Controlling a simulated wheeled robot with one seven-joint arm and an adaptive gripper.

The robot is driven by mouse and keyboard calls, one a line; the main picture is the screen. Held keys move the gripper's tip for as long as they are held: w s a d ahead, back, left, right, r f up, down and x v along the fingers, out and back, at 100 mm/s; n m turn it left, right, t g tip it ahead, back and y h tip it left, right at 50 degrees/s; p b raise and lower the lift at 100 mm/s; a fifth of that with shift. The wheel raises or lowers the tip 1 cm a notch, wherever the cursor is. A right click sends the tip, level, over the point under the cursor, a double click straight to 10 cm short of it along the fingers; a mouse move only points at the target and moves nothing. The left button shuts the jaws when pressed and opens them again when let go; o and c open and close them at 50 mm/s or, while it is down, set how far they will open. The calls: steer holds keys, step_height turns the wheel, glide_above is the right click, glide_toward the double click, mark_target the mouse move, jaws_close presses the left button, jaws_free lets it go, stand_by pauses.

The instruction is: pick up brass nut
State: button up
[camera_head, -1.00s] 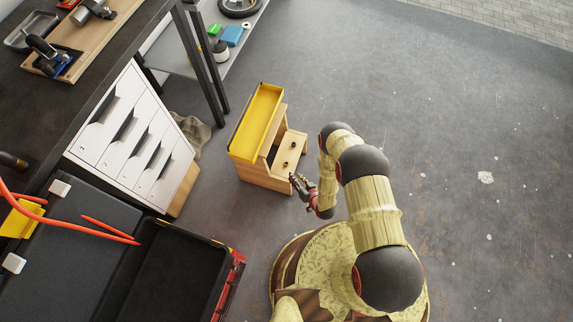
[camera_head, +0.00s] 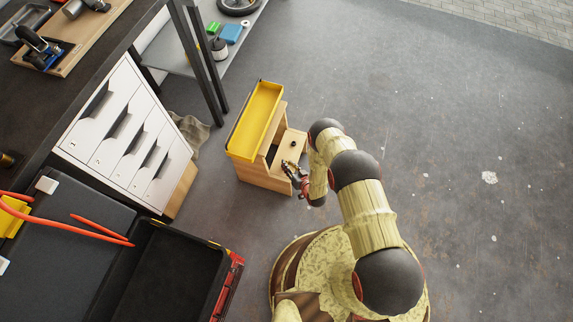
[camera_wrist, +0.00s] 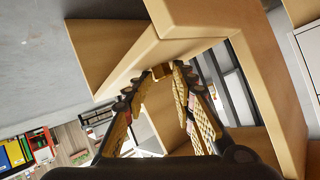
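My gripper (camera_head: 287,168) is at the near end of the low wooden step on the small wooden stand (camera_head: 262,178). In the wrist view my gripper (camera_wrist: 163,72) has its two fingers apart, one on each side of a small brass-brown piece (camera_wrist: 162,70) by the wood edge. This piece looks like the brass nut, but its shape is too small to make out, and I cannot tell whether the fingers touch it. In the head view my gripper hides that spot. Another small dark piece (camera_head: 293,143) sits farther back on the step.
A yellow tray (camera_head: 258,105) tops the stand beside the step. A white drawer cabinet (camera_head: 125,135) and the dark workbench (camera_head: 95,45) stand to the left. An open black case (camera_head: 170,275) lies at the lower left. The floor to the right is clear.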

steer(key=shift+s+f, duration=0.15)
steer(key=shift+s, duration=0.05)
steer(key=shift+c, duration=0.3)
steer(key=shift+s, duration=0.1)
jaws_close()
steer(key=shift+f, duration=0.1)
